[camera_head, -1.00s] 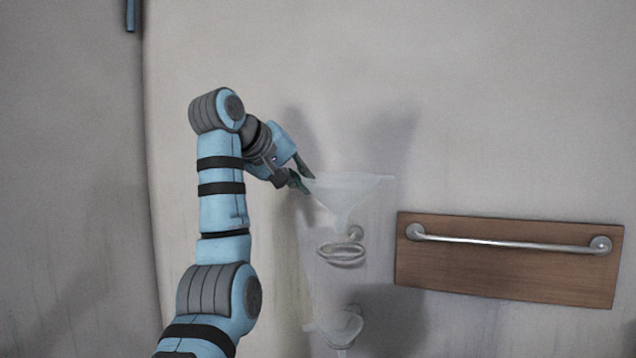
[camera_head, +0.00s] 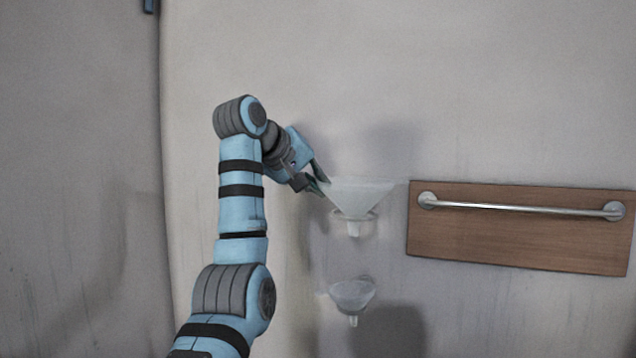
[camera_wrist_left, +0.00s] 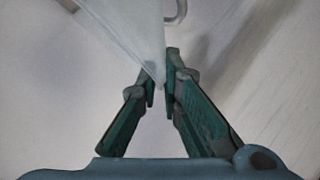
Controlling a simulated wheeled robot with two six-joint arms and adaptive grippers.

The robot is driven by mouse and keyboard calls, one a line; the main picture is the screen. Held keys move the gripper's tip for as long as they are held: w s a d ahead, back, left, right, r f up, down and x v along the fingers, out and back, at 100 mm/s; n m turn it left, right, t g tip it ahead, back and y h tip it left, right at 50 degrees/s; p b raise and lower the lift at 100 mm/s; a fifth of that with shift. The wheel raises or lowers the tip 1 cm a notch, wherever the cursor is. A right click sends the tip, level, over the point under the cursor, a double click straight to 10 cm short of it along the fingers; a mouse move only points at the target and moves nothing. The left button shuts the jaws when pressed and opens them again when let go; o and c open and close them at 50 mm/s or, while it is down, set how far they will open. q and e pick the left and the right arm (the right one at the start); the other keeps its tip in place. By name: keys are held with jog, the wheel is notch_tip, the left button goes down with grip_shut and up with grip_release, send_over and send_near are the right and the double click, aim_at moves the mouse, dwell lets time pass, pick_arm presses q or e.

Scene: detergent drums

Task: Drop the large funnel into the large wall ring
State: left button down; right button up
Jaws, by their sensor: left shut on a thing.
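The large funnel (camera_head: 358,196) is whitish and see-through, with a wide rim and a narrow spout. It stands upright with its spout down through the large wall ring (camera_head: 337,218), whose band circles its lower cone. My left gripper (camera_head: 322,185) is shut on the funnel's left rim edge. In the left wrist view the two green fingers (camera_wrist_left: 160,90) pinch the edge of the funnel (camera_wrist_left: 125,35). I cannot tell whether the cone rests on the ring. The right gripper is not in view.
A smaller funnel (camera_head: 352,294) hangs at the wall below, spout down. To the right, a wooden board (camera_head: 520,235) carries a metal rail (camera_head: 525,208). The wall above the funnel is bare.

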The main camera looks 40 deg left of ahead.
pick_arm(q)
jog(key=shift+w+f, duration=0.1)
jog(key=shift+w, duration=0.2)
jog(key=c, duration=2)
grip_release()
jog(key=o, duration=0.3)
jog(key=shift+s, duration=0.25)
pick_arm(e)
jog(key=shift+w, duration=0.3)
